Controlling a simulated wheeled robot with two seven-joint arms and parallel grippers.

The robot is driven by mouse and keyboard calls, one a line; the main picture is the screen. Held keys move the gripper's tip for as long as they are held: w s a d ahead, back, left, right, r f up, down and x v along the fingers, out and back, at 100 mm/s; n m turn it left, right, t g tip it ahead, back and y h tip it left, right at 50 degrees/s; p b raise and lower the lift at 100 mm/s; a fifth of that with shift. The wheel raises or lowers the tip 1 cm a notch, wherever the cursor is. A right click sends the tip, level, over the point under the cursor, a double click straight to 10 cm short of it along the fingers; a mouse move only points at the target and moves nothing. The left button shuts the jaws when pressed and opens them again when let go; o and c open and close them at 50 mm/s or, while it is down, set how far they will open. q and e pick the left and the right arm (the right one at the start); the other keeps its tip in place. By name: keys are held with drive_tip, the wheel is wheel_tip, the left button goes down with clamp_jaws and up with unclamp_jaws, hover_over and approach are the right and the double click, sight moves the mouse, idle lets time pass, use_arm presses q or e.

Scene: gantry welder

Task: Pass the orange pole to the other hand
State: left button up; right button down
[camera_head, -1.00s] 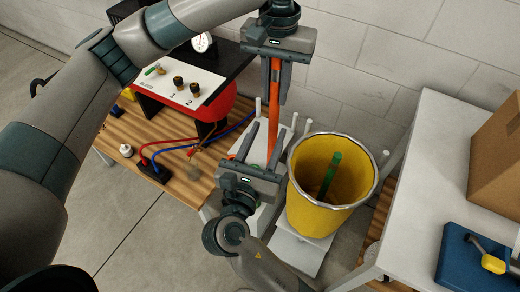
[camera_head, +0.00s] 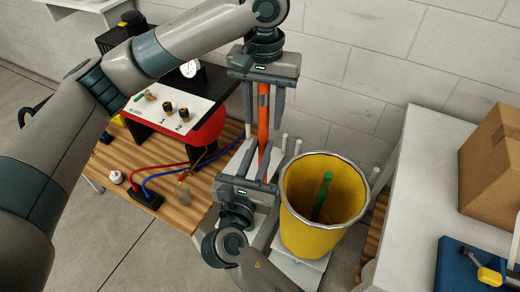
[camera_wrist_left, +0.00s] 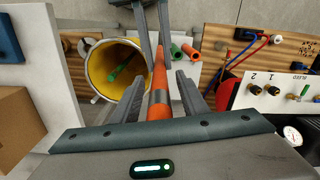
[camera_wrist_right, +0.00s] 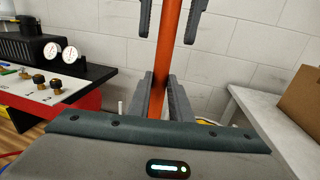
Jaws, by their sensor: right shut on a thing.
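The orange pole (camera_head: 263,118) stands nearly upright, with a grey band near its upper end. My right gripper (camera_head: 262,152) is shut on it from below; the right wrist view shows both fingers (camera_wrist_right: 160,90) against the pole (camera_wrist_right: 171,35). My left gripper (camera_head: 263,130) is above, pointing down and open. Its fingers stand either side of the pole's upper part, and the left wrist view shows gaps between the fingers (camera_wrist_left: 160,85) and the pole (camera_wrist_left: 157,112). The pole's lower end is hidden behind my right gripper.
A yellow bucket (camera_head: 310,240) with a green pole (camera_head: 322,195) inside stands close right of my right gripper. A white table (camera_head: 430,165) with a cardboard box (camera_head: 490,175) is at right. A wooden bench (camera_head: 185,208) with a red-and-white machine (camera_head: 172,112) and hoses is at left.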

idle(0.3)
use_arm(q)
wheel_tip(320, 180, up, 12)
idle(0.7)
drive_tip(key=shift+w+f, duration=0.1)
